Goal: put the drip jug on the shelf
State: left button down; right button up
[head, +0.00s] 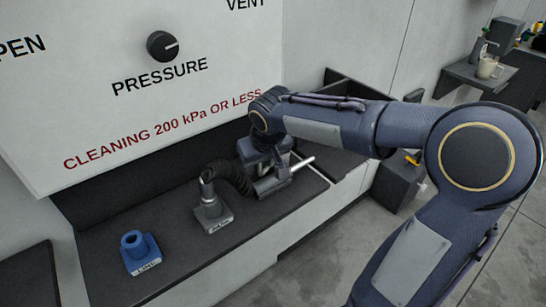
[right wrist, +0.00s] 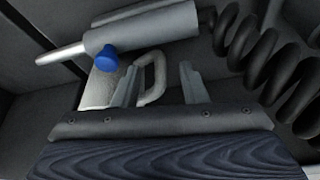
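A small pale jug (head: 487,67) stands upright on a grey wall shelf (head: 462,75) at the far right of the head view, beside a tap fixture. It looks like the drip jug. My right gripper (head: 278,184) is far from it, low over the dark bench in front of the panel. In the right wrist view its two fingers (right wrist: 158,88) are apart, with a pale grey loop handle (right wrist: 154,76) showing between them. I see no clear grip on the handle. My left gripper is out of view.
A grey cylindrical tool (right wrist: 140,33) with a blue knob (right wrist: 107,59) lies just beyond the fingers, near a coiled black hose (right wrist: 262,50). A blue fitting (head: 139,250) and a grey fitting (head: 212,213) stand on the bench (head: 182,262). The pressure panel (head: 120,60) rises behind.

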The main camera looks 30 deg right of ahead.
grip_shut()
dwell(0.4)
jog(key=shift+s+r, duration=0.2)
jog(key=shift+r, duration=0.3)
notch_tip(320, 180, up, 6)
jog(key=s+d, duration=0.1)
jog(key=s, duration=1.8)
jog(key=shift+s+d+b, duration=0.2)
jog(key=shift+s+b, duration=0.05)
jog(key=shift+b, duration=0.15)
